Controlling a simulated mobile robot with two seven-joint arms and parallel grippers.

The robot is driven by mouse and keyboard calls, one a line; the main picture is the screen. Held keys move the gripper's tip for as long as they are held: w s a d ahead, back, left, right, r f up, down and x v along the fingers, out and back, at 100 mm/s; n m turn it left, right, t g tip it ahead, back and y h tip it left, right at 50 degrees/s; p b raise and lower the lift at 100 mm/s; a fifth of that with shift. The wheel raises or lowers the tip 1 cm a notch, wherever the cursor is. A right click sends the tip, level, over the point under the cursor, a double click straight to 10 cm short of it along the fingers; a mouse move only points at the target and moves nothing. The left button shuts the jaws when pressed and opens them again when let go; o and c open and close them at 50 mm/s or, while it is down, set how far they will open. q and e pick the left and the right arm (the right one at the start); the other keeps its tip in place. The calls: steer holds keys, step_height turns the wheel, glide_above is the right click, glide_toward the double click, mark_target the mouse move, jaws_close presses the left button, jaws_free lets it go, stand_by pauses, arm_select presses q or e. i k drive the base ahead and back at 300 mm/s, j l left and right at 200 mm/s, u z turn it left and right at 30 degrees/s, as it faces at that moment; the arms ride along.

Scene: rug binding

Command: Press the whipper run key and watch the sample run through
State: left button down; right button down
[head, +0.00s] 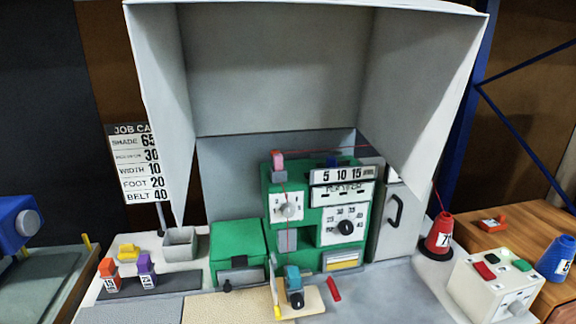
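The green whipper machine (310,195) stands inside a grey hood, with a small white dial on the left and a larger white dial with a black knob on the right. A control box (494,284) at the front right carries a red key (484,270) and a green key (521,265); I cannot read which is the run key. A beige rug piece (225,307), apparently the sample, lies at the front beside a teal and black foot part (293,284). Neither of my grippers is in view.
A red cone (440,236) marked 7 stands right of the machine, with red thread running nearby. A blue cone (559,260) sits on the wooden surface. The job card (138,165) stands left. Small orange (109,275) and purple (146,270) pieces sit on a dark strip.

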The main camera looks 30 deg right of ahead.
mark_target(522, 265)
steer(key=l+z, duration=0.2)
steer(key=z, duration=0.2)
steer(key=l+z, duration=0.2)
steer(key=z, duration=0.15)
steer(key=i+l+z, duration=0.1)
steer(key=l, duration=0.25)
steer(key=i+l, duration=0.1)
steer(key=l, duration=0.25)
steer(key=i+l+z, duration=0.15)
steer(key=l, duration=0.2)
steer(key=i+l+z, duration=0.1)
steer(key=l, duration=0.25)
steer(key=i+l, duration=0.1)
steer(key=l, duration=0.25)
steer(key=z, duration=0.05)
